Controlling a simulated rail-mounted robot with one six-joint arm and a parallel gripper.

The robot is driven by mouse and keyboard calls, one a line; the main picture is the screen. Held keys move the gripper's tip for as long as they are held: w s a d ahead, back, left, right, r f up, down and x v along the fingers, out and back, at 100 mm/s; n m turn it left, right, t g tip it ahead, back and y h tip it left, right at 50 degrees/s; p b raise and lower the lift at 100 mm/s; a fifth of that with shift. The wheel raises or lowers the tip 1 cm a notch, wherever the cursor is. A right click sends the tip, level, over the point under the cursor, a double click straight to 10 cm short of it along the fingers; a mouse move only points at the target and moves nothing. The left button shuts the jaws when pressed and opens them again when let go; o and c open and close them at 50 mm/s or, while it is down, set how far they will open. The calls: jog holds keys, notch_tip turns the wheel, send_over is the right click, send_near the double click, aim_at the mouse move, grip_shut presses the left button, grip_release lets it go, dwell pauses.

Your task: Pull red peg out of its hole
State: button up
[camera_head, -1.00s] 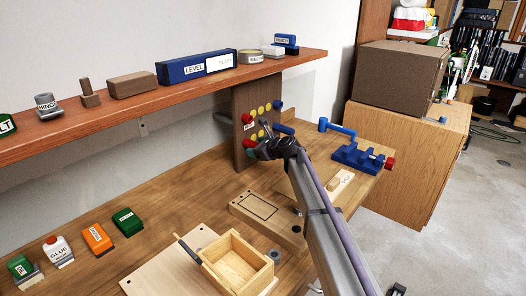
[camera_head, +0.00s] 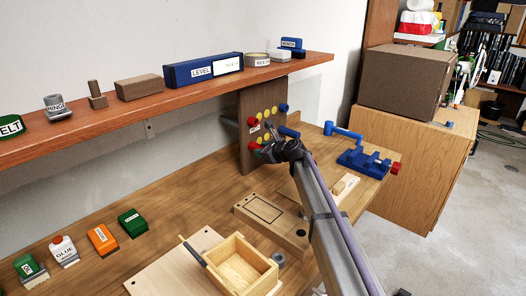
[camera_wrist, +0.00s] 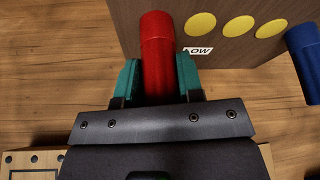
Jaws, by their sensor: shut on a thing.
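The upright brown peg board (camera_head: 249,160) stands at the shelf's right end, above the workbench. It carries red pegs at its left edge, an upper one (camera_head: 253,121) and a lower one (camera_head: 254,146), with yellow discs and blue pegs to the right. In the wrist view a red peg (camera_wrist: 157,60) lies between the green fingertips of my gripper (camera_wrist: 158,78), which are shut on it. The peg stands beside the board face (camera_wrist: 210,50), and a partly covered label reading "LOW" is next to it. I cannot tell how deep the peg sits in its hole.
A blue peg (camera_wrist: 304,62) sticks out at the right of the wrist view. The blue vise (camera_head: 362,160) is right of the board. An open wooden box (camera_head: 240,262) and a flat wooden block (camera_head: 268,222) lie in front. The shelf (camera_head: 150,102) runs overhead at left.

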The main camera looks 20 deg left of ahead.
jog(key=shift+s+d, duration=0.25)
jog(key=shift+d, duration=0.45)
jog(key=shift+s+d, duration=0.25)
jog(key=shift+d, duration=0.5)
jog(key=shift+s+d, duration=0.25)
jog(key=shift+d, duration=0.45)
jog(key=d, duration=0.2)
jog(key=s+d, duration=0.1)
jog(key=shift+s+d, duration=0.15)
jog(key=shift+d, duration=0.25)
notch_tip(320, 180, up, 2)
jog(key=shift+r+p, duration=0.15)
jog(key=shift+p, duration=1.05)
